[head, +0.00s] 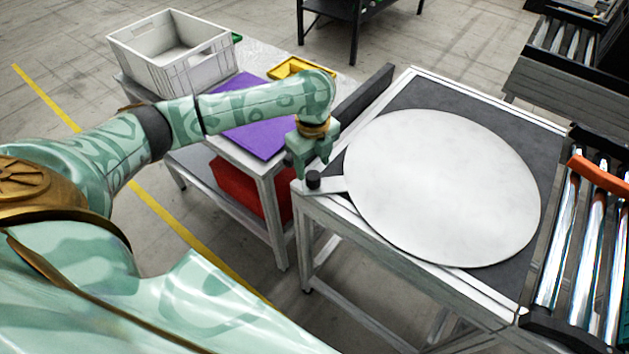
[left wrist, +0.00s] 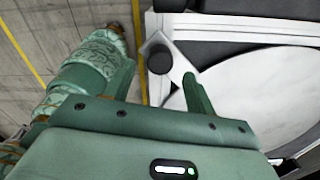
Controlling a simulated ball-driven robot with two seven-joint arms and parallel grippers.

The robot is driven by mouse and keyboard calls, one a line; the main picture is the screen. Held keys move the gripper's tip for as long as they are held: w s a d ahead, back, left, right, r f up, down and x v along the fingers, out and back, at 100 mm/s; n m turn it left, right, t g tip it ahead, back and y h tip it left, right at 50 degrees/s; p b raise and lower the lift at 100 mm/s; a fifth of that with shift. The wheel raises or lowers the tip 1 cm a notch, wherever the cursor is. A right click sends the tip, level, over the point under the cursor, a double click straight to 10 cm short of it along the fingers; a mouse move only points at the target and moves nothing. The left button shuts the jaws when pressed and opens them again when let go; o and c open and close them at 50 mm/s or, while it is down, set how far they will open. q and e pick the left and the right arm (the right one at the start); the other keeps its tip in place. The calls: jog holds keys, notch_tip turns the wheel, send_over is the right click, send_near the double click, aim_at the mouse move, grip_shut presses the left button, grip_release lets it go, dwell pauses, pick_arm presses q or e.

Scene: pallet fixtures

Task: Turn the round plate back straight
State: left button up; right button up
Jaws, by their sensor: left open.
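The round plate (head: 445,190) is a large pale grey disc lying flat on a dark-topped stand (head: 415,95). A light tab (head: 332,184) sticks out from its left edge and carries a black knob (head: 313,180) near the stand's corner. My left gripper (head: 311,168) is open and empty, pointing down close to the knob. In the left wrist view the knob (left wrist: 159,60) shows between the two fingers but a little beyond their tips; I see no contact. The plate (left wrist: 245,85) also shows there, partly hidden by the gripper. My right gripper is not in view.
A bench on the left bears a grey crate (head: 175,55), a purple sheet (head: 245,125) and a yellow tray (head: 300,67). A red bin (head: 250,190) sits below. A dark bar (head: 362,95) borders the stand. A roller conveyor (head: 588,240) with an orange bar adjoins its right.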

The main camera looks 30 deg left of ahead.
aim_at(313, 175)
pick_arm(q)
notch_tip(313, 175, down, 5)
jog(key=shift+f+b, duration=0.15)
jog(key=shift+b, duration=0.65)
jog(key=shift+c, duration=0.4)
